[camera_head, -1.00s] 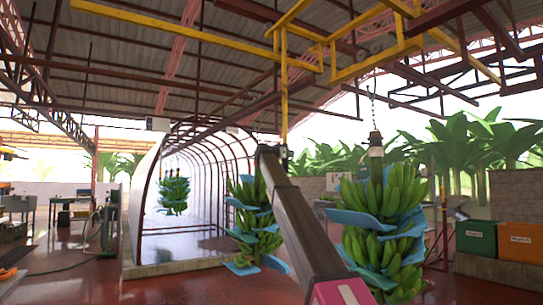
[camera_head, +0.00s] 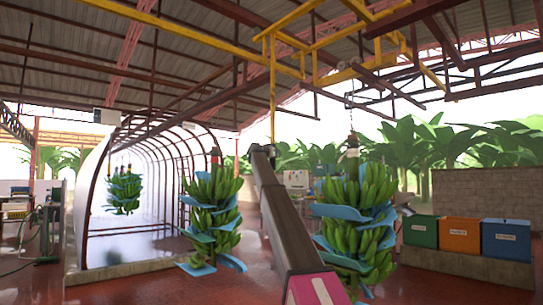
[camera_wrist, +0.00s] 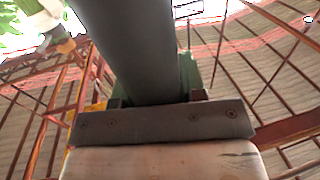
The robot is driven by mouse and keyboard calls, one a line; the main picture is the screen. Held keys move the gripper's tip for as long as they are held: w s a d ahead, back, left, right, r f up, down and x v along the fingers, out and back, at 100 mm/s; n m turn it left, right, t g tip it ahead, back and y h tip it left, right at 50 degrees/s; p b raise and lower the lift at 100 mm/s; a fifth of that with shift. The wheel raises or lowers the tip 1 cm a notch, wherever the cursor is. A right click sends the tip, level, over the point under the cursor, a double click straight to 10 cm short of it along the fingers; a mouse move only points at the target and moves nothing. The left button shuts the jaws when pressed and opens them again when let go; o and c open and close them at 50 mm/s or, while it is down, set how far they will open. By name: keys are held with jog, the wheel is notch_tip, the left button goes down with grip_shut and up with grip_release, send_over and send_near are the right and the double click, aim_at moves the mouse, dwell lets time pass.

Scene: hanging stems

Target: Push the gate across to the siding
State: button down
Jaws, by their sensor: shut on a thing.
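The gate is part of the yellow overhead rail frame; I cannot clearly tell its outline from the rest. A yellow upright bar (camera_head: 272,95) hangs from that frame down to my gripper (camera_head: 264,151) at the top end of my raised arm. In the wrist view, a thick dark bar (camera_wrist: 125,45) runs up from between the fingers of my gripper (camera_wrist: 157,98), which is shut on it. It looks like the lower end of the hanging bar. The siding's meeting point with the gate is not clear in either view.
A banana bunch (camera_head: 212,212) with blue sheets hangs left of my arm, another (camera_head: 352,225) close on its right. A third bunch (camera_head: 124,192) hangs by the arched tunnel (camera_head: 150,150). Green (camera_head: 420,231), orange (camera_head: 459,236) and blue (camera_head: 506,240) bins stand at right.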

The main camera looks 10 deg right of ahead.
jog(key=shift+s, duration=0.15)
jog(key=c, duration=0.7)
grip_release()
jog(key=v, duration=1)
jog(key=shift+s+a, duration=0.2)
jog(key=shift+s, duration=0.05)
